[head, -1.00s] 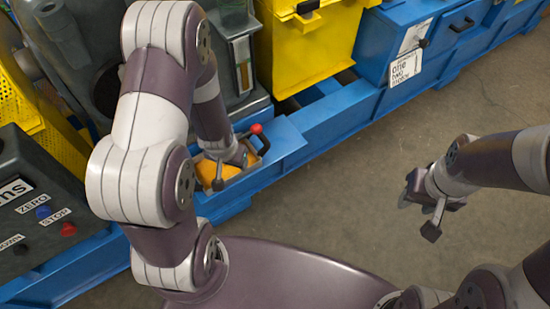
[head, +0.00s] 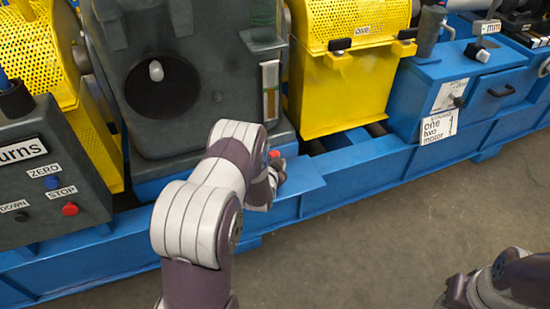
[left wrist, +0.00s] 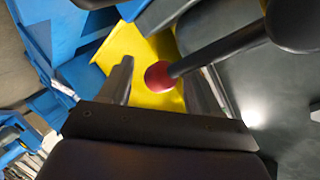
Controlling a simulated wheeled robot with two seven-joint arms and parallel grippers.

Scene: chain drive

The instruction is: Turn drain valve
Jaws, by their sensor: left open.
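The drain valve shows as a black lever (left wrist: 222,48) with a red ball knob (left wrist: 158,75) in the left wrist view. In the head view only a bit of the red knob (head: 274,154) shows beside my left gripper (head: 277,173); my arm hides the rest of the valve. In the left wrist view my left gripper (left wrist: 160,68) is open. Its two fingers appear on either side of the knob, with the lever running off to the upper right. I cannot tell whether a finger touches it. My right gripper (head: 447,296) is partly cut off at the bottom right, its jaws unclear.
A dark grey gearbox housing (head: 165,90) stands behind the left arm. A yellow guard (head: 345,85) is to its right. A blue base frame (head: 375,168) runs across below them. A control box (head: 45,165) with buttons stands at left. The floor (head: 380,235) in front is clear.

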